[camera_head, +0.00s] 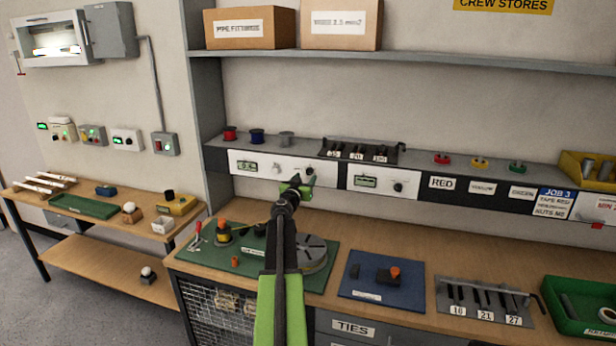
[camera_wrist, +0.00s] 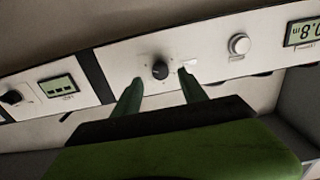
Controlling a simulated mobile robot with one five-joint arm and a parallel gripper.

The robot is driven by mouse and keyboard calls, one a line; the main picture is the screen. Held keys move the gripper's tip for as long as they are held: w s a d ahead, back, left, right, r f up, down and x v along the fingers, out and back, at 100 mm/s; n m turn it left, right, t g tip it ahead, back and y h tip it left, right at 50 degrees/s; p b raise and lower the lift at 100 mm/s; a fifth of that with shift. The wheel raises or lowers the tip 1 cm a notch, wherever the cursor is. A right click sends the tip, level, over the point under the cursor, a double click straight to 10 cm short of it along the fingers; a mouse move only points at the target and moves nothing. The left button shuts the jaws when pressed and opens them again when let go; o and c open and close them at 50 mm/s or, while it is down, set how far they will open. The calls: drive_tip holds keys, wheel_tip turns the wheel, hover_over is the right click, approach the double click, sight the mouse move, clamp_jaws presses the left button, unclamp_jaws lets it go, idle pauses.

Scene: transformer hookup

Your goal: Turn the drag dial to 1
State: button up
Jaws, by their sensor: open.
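A small black dial (camera_wrist: 160,69) sits on a white panel (camera_wrist: 120,58) in the wrist view, with tick marks around it. Its label and setting are too small to read. My gripper (camera_wrist: 160,78) is open, its green fingertips on either side of and just below the dial in the picture. I cannot tell whether they touch it. In the head view my gripper (camera_head: 297,184) is at the shelf-front panel (camera_head: 258,161), and the dial (camera_head: 310,171) shows beside it.
The panel also carries a round button (camera_wrist: 239,44) and a display (camera_wrist: 303,32). Another panel has a second black dial (camera_head: 398,187) and display (camera_head: 365,181). Below, a green mat (camera_head: 328,268) with a grey disc (camera_head: 313,252) and a blue mat (camera_head: 405,296) lie on the bench.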

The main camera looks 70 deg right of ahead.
sight(309, 173)
drive_tip(key=shift+w+d, duration=0.1)
drive_tip(key=shift+d, duration=1.9)
drive_tip(key=shift+c, duration=0.3)
clamp_jaws()
